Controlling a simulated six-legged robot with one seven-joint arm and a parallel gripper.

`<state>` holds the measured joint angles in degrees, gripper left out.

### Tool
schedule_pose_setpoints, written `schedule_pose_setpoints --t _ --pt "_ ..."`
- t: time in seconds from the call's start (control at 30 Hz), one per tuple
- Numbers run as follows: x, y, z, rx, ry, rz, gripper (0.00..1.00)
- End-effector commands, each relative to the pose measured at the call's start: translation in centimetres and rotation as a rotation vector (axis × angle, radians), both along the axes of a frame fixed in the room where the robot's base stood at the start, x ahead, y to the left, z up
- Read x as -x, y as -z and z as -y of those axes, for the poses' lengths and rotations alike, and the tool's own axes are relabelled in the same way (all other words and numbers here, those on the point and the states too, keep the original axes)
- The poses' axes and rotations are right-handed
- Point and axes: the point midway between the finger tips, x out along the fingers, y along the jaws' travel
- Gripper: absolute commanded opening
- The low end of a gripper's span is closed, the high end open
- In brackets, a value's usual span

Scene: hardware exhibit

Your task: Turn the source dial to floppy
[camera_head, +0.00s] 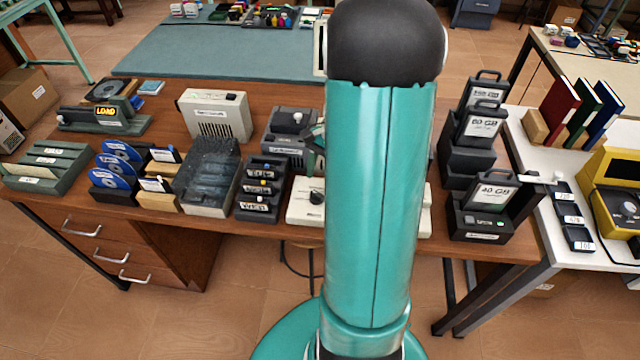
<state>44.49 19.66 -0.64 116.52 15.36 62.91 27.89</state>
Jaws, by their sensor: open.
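A low cream box (303,208) stands at the front edge of the wooden desk, partly behind my arm. A black round knob (317,197) sits on its top; this looks like the source dial. Its markings and the way it points are too small to read. My teal arm fills the middle of the view and covers the right part of the box. A bit of teal and grey shows at the arm's left edge, above the box, but I cannot make out any fingers. My gripper is hidden behind the arm.
Left of the box stand a black labelled rack (258,190), a dark bristly block (207,175), blue discs (112,172) and a green slotted tray (45,165). A grey device (285,130) stands behind. Right are a black 40 GB drive dock (490,205) and a white table (555,235).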

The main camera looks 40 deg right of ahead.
Motion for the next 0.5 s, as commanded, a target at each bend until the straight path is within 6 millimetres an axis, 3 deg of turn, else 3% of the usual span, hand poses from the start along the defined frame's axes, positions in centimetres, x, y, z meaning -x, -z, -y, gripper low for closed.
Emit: schedule_pose_setpoints --t 0.3,0.5 --pt "-0.4 -6.5 2.7 0.004 0.000 0.001 0.55" --pt "-0.4 -8.8 3.6 0.001 0.001 0.000 0.55"
